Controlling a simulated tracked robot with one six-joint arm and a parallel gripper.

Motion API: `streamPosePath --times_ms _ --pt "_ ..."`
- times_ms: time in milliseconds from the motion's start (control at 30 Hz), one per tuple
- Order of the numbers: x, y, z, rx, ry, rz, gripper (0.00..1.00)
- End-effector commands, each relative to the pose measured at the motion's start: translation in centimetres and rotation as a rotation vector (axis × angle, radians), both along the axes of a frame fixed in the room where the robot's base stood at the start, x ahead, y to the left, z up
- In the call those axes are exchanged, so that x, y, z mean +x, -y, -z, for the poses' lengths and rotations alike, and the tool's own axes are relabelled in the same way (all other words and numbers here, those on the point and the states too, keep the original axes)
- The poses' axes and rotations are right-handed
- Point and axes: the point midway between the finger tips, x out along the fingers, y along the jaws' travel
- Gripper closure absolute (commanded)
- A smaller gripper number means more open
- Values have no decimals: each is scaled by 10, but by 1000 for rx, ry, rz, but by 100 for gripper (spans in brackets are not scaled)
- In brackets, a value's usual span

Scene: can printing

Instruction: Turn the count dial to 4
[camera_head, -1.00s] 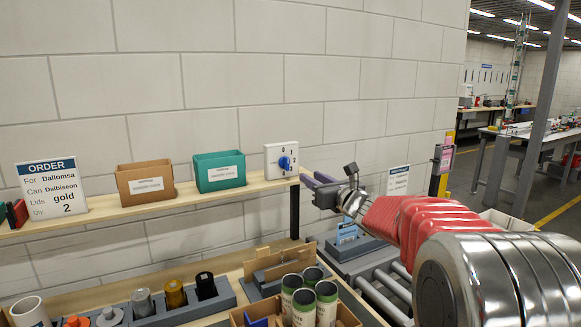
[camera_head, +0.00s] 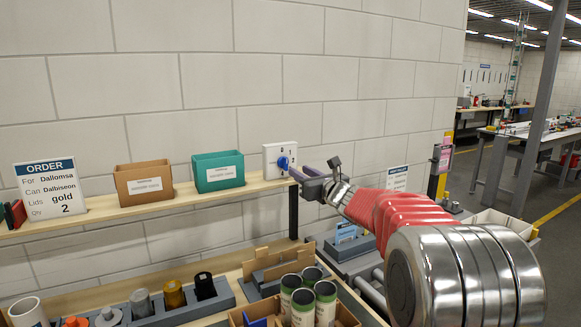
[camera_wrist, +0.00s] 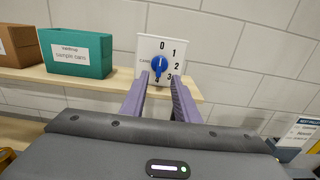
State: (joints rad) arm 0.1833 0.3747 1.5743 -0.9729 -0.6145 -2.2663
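The count dial (camera_wrist: 159,65) is a blue knob on a white plate (camera_wrist: 147,45) fixed at the wall, at the shelf's right end. Its plate shows 0, 1, 2 and 3 in the wrist view; no 4 is visible, and the lower part is partly hidden by the knob and fingers. I cannot tell for sure which number the knob points at. My gripper (camera_wrist: 159,80) is open, its two purple fingers apart to the left and right of the knob's lower part; contact cannot be told. In the head view my gripper (camera_head: 299,171) reaches the dial (camera_head: 284,161) from the right.
A teal box (camera_head: 218,172) and a brown box (camera_head: 144,186) stand on the wooden shelf (camera_head: 250,186) left of the dial. An order sign (camera_head: 50,187) reads quantity 2. Below are several green-topped cans (camera_head: 303,301) and coloured cylinders (camera_head: 174,293).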

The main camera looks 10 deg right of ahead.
Motion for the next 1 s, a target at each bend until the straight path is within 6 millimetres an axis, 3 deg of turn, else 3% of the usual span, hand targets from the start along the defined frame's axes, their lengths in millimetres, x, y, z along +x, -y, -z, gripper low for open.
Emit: streamPosePath --times_ms 600,1000 --pt "69 -23 1 0 0 -1 72" --pt "77 -26 0 1 0 -1 72"
